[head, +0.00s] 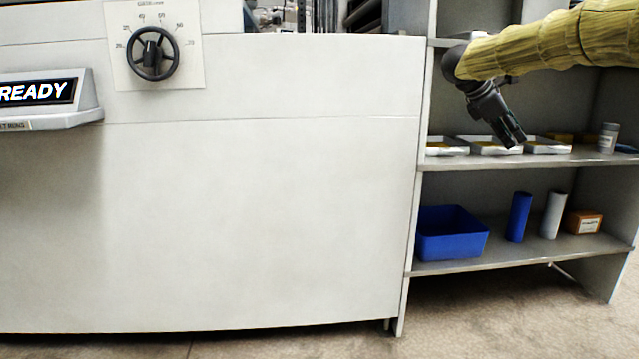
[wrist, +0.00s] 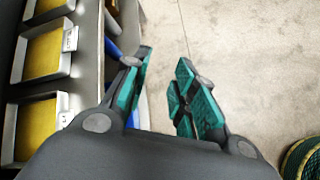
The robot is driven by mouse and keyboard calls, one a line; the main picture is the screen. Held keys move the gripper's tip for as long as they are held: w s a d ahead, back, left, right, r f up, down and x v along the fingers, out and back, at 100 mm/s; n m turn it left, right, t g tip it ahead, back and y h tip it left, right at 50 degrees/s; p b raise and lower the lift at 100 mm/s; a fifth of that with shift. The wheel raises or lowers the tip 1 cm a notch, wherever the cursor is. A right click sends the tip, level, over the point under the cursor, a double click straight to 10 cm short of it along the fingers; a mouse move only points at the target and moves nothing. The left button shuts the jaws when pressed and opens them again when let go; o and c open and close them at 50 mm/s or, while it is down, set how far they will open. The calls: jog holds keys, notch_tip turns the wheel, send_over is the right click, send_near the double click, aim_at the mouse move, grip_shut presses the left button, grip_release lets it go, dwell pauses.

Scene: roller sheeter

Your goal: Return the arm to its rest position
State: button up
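My gripper (head: 512,136) hangs at the end of my yellow-sleeved arm in the head view, in front of the shelf unit at the right and pointing down. In the wrist view my gripper (wrist: 160,95) has its two green-padded fingers apart, with nothing between them but the floor below. It touches nothing that I can see.
The shelf unit's upper shelf (head: 470,162) holds several trays (wrist: 45,55) with yellow contents and a small jar (head: 608,137). The lower shelf holds a blue bin (head: 450,233), a blue roll (head: 519,217), a white roll (head: 553,215) and an orange box (head: 584,222). A large white machine (head: 260,200) stands left.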

jog(key=a+f+n+t+h+p, duration=0.1)
jog(key=a+f+n+t+p, duration=0.15)
jog(key=f+n, duration=1.2)
jog(key=a+f+n+t+h+p, duration=0.2)
jog(key=a+f+n+t, duration=0.2)
jog(key=f+n, duration=1.05)
jog(key=s+a+f+n+y+p, duration=0.1)
jog(key=s+a+f+n+y, duration=0.3)
jog(key=s+f, duration=0.5)
jog(key=s+a+f+n+g+y+p, duration=0.1)
jog(key=s+a+f+n+p, duration=0.15)
jog(key=s+f+n, duration=0.7)
jog(key=s+a+f+n+y+p, duration=0.1)
jog(key=s+a+f+n+y, duration=0.3)
jog(key=f, duration=0.9)
jog(key=s+a+f+n+g+y+p, duration=0.1)
jog(key=s+a+n+g, duration=0.2)
jog(key=s, duration=0.9)
jog(key=s+a+f+n+g+y+p, duration=0.15)
jog(key=s+n, duration=0.35)
jog(key=s, duration=0.7)
jog(key=s+a+n+g+y+p, duration=0.1)
jog(key=s+a+n+g+p, duration=0.2)
jog(key=s, duration=0.8)
notch_tip(320, 180, up, 37)
jog(key=p, duration=3.5)
jog(key=shift+n+t, duration=0.3)
jog(key=shift+n, duration=0.05)
jog(key=shift+f+h, duration=0.1)
jog(key=shift+h, duration=0.15)
